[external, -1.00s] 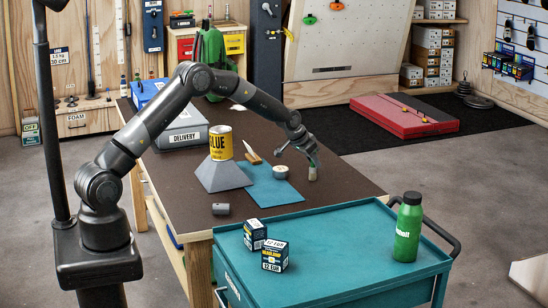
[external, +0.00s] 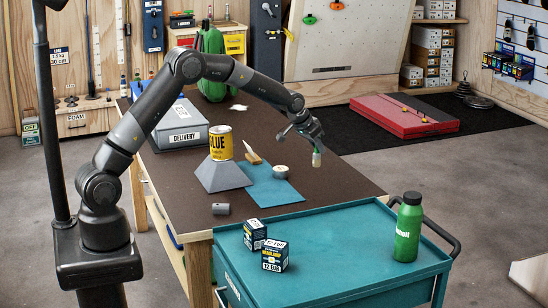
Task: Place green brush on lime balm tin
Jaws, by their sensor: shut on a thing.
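My gripper (external: 316,148) is shut on a small upright thing with a pale lower part and some green at its top. This appears to be the green brush (external: 317,160), though it is small and partly hidden by the fingers. It is held above the right part of the brown table. A small round tin with a pale top (external: 280,171), probably the lime balm tin, sits on the blue mat to the left of and below my gripper in the picture. Its colour is hard to make out.
On the table (external: 340,187) are a blue mat (external: 275,195), a wooden-handled tool (external: 252,157), a yellow glue can (external: 221,143) on a grey pyramid block (external: 222,177), a grey cylinder (external: 221,209) and a delivery box (external: 180,138). A teal cart (external: 335,235) with a green bottle (external: 408,228) stands in front.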

